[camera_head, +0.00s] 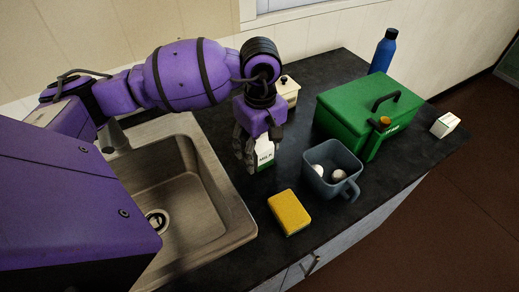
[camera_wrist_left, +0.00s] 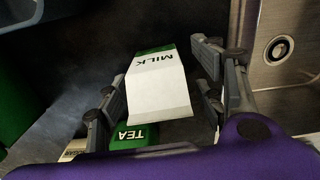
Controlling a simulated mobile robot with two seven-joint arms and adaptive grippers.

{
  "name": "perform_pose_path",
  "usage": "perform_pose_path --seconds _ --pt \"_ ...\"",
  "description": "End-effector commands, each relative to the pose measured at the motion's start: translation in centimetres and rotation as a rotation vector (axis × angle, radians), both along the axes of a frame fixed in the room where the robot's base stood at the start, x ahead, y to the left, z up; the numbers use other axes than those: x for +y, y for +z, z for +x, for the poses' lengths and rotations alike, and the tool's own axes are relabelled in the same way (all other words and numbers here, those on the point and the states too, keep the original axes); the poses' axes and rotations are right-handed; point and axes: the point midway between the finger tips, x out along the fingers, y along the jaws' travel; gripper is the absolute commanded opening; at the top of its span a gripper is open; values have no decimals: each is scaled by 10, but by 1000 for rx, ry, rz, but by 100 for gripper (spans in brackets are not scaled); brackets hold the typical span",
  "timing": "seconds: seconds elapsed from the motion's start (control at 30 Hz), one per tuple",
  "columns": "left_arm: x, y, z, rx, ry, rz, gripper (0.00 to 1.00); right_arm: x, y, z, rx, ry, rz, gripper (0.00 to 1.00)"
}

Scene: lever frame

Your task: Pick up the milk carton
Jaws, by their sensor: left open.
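The milk carton (camera_head: 265,154) is white and green with "MILK" printed on it. It stands on the dark counter just right of the sink. My left gripper (camera_head: 249,158) is at the carton from above, with its fingers hiding part of it in the head view. In the left wrist view the carton (camera_wrist_left: 158,85) lies between the two open fingers of my left gripper (camera_wrist_left: 163,88), with a visible gap on at least the left side. My right gripper is not in view.
A sink (camera_head: 225,190) lies left of the carton. A grey-blue container (camera_head: 316,179) with white round things, a yellow sponge (camera_head: 289,212), a green box (camera_head: 345,110), a cream canister (camera_head: 287,92), a blue bottle (camera_head: 384,50) and a small white carton (camera_head: 444,124) stand around on the counter.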

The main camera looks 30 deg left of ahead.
Motion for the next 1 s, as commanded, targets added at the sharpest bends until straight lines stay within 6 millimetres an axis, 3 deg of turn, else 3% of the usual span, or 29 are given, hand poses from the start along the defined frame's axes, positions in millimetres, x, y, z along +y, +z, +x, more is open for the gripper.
perform_pose_path --seconds 0.23,0.53,1.0 --pt "0 -2 0 -1 -1 0 62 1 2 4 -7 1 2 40" --pt "0 -2 0 -1 0 0 23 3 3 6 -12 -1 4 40" --pt "0 9 1 -1 0 -2 22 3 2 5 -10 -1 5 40"
